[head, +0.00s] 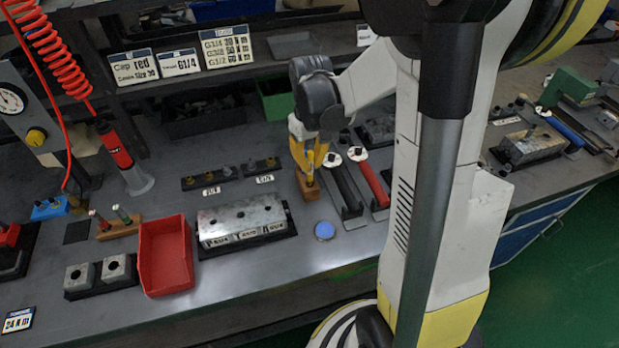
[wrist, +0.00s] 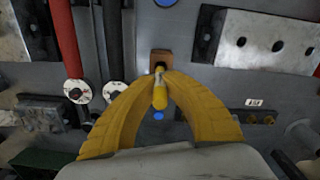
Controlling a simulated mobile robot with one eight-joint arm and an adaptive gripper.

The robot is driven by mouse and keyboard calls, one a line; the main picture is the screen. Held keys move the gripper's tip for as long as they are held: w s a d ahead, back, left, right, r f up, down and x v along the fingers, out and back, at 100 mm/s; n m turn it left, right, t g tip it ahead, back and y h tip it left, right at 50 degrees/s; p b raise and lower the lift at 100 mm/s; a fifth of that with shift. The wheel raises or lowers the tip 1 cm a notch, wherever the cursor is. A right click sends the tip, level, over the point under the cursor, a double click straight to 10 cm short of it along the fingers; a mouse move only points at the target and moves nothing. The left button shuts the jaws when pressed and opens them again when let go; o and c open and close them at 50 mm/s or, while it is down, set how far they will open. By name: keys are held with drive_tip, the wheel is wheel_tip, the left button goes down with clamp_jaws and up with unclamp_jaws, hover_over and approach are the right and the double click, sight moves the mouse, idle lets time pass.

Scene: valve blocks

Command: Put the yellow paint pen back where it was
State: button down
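The yellow paint pen (head: 310,165) stands roughly upright at a small wooden block (head: 308,187) on the grey bench. In the wrist view the pen (wrist: 160,93) lies between my yellow fingers, with its far end over the wooden block (wrist: 161,57). My gripper (wrist: 161,75) is closed in around the pen, its fingertips at the pen's sides. In the head view my gripper (head: 305,158) is just above the block. I cannot tell how deep the pen sits in the block.
Black and red-handled tools (head: 372,180) lie close right of the block. A metal valve block (head: 243,222) stands to the left, and a blue disc (head: 324,230) lies in front. A red bin (head: 165,255) and a wooden stand with pens (head: 119,229) are farther left.

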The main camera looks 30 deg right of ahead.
sight(310, 180)
drive_tip(key=shift+a+f+b, duration=0.1)
drive_tip(key=shift+f+b, duration=0.95)
drive_tip(key=shift+f, duration=0.95)
drive_tip(key=shift+f, duration=0.15)
drive_tip(key=c, duration=1.6)
unclamp_jaws()
drive_tip(key=shift+o, duration=0.2)
